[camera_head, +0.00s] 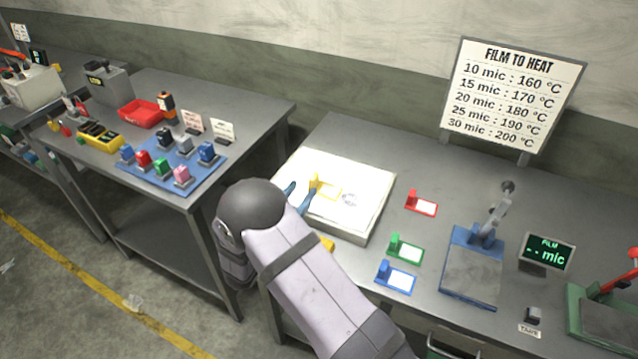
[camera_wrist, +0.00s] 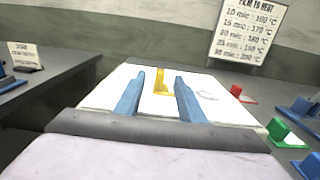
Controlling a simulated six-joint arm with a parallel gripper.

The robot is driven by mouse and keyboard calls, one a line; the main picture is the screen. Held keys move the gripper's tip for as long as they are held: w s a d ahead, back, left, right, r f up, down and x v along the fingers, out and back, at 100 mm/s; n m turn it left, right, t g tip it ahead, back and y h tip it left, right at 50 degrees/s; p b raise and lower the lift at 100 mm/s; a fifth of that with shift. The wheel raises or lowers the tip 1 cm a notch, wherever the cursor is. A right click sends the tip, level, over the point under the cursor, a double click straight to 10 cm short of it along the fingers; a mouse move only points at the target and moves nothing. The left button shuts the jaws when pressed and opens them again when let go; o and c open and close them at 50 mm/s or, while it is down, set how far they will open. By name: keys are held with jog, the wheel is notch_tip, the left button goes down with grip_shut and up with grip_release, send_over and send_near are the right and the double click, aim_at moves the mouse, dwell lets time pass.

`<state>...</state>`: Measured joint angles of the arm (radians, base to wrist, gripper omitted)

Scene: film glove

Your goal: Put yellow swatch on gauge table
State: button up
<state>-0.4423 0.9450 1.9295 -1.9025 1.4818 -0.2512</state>
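The yellow swatch (camera_head: 329,191), a small film card with an upright yellow tab, lies on a white-topped slab (camera_head: 360,210) on the right bench. It also shows in the wrist view (camera_wrist: 161,83), straight ahead between my finger lines. My gripper (camera_head: 304,189) has two blue fingers, spread apart and empty. They point at the yellow tab and appear just short of it; I cannot tell the exact gap. A blue-framed gauge with a grey plate (camera_head: 472,273) and a lever stands further right, beside a display (camera_head: 546,252) reading "FILM -- mic". No part is labelled gauge table.
Red (camera_head: 422,204), green (camera_head: 405,249) and blue (camera_head: 396,277) swatches lie between the slab and the gauge. A green-framed device (camera_head: 600,318) stands far right. The left bench holds a blue mat (camera_head: 150,172) with several coloured blocks. My arm hides the slab's front left.

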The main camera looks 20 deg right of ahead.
aim_at(311, 180)
jog(key=shift+p+x, duration=1.35)
jog(key=shift+x, duration=1)
jog(key=shift+w+d+f, duration=0.15)
jog(key=shift+w+d, duration=0.3)
jog(key=shift+d, duration=0.1)
grip_shut()
